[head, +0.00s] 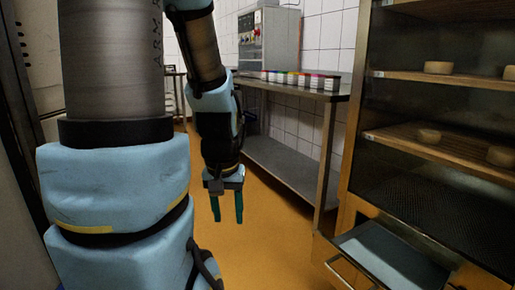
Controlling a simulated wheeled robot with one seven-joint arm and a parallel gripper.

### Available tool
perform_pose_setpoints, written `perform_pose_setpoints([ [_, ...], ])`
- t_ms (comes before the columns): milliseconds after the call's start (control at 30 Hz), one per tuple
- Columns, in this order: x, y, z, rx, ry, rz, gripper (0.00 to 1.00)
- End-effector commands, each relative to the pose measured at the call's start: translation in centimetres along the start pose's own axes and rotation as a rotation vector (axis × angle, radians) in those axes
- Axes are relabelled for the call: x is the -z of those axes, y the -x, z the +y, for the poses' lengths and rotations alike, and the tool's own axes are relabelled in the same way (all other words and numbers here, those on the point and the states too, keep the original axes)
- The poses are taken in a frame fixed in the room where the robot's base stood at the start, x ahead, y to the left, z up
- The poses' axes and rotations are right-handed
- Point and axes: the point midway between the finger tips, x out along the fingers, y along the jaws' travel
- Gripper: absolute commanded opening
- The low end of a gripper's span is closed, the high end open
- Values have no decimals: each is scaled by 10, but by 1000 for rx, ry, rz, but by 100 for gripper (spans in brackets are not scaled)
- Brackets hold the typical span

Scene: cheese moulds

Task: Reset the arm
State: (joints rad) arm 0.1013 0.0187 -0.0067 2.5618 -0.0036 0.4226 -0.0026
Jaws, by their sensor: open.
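My gripper (228,206) hangs at the end of my arm near the middle of the head view, pointing down. Its two dark green fingers are apart with nothing between them. It is over the orange floor, left of the steel table, and touches nothing that I can see. My arm bends down from the top of the view, and its large near links fill the left side.
A steel table (296,92) with a low shelf and several small coloured items (300,79) stands behind. At right, a rack (420,75) holds round cheeses (438,67), with a drawer-like tray (385,262) jutting out below. The orange floor (268,250) between is clear.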

Motion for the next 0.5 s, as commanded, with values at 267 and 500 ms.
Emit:
perform_pose_setpoints([
  [267,12,83,1,-1,2,1,50],
  [500,23,157,1,-1,2,1,50],
])
